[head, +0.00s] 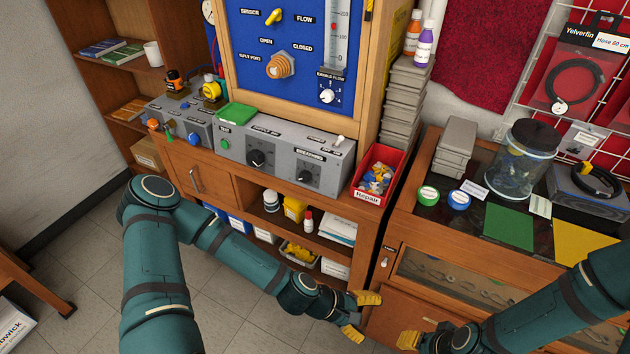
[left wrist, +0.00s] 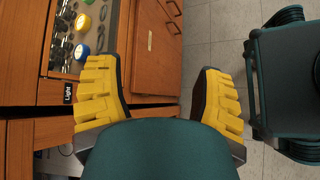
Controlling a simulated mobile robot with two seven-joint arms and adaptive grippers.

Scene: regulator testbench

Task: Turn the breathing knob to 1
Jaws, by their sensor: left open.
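The breathing knob (head: 304,178) is a dark round knob on the right part of the grey control box (head: 232,153), under a label that seems to read "Breathing". Its exact setting is too small to read. My left gripper (head: 360,315) is open and empty, low in front of the cabinet, below and to the right of the knob and well apart from it. Its two yellow fingers stand wide apart in the left wrist view (left wrist: 161,100), where the knob does not show. My right gripper (head: 408,340) shows only one yellow fingertip at the bottom edge.
Another dark knob (head: 256,158) sits left of the breathing knob on the same box. A green tray (head: 237,113) lies on the box top. A red repair bin (head: 379,172) stands just right of the box. The blue panel (head: 255,30) rises behind. Open floor lies before the cabinet.

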